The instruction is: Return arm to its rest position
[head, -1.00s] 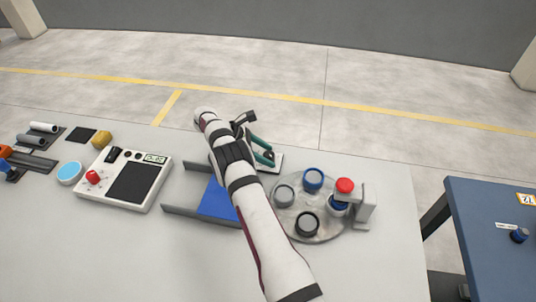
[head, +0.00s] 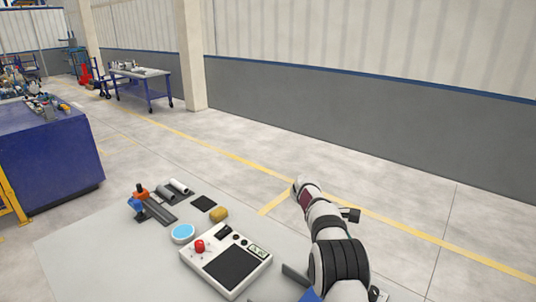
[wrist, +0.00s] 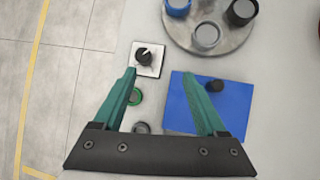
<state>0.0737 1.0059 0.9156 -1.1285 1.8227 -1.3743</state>
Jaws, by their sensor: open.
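My gripper (wrist: 167,95) shows in the wrist view with two green fingers spread apart and nothing between them. It hangs over the table, above the left edge of a blue plate (wrist: 182,95). A small dark round part (wrist: 215,86) lies on the plate beside the right finger. In the head view my arm (head: 325,235) rises at the lower right, and the gripper's fingers are not visible there. Only a corner of the blue plate (head: 310,295) shows in that view.
A white control box (head: 226,262) with a red knob, a blue disc (head: 183,233), a yellow lump (head: 219,214) and pipes (head: 180,187) lie on the table. A round turntable (wrist: 222,40) holds several cups. A white square with a black knob (wrist: 147,58) lies near the table edge.

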